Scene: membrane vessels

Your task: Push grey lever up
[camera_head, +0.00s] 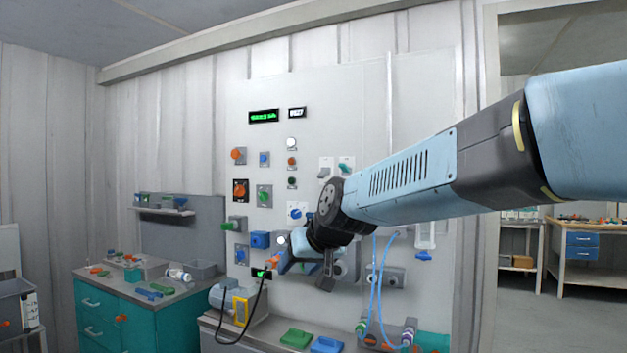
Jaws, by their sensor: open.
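A small grey lever (324,172) sits on a light plate in the upper middle of the wall panel, just left of a similar plate with a green lever (344,167). It is too small to tell its exact tilt. My gripper (303,268) is in front of the lower middle of the panel, well below the grey lever and slightly to its left. Its jaws are open; the fingers are small and partly hidden by my wrist. I see nothing held between them. My forearm comes in from the right and passes just below the two levers.
The white panel (420,120) carries several knobs, buttons and sockets. A black cable (262,300) hangs near my gripper, and blue tubes (373,290) hang to its right. A ledge below holds green and blue blocks. A teal cabinet (140,330) stands at left.

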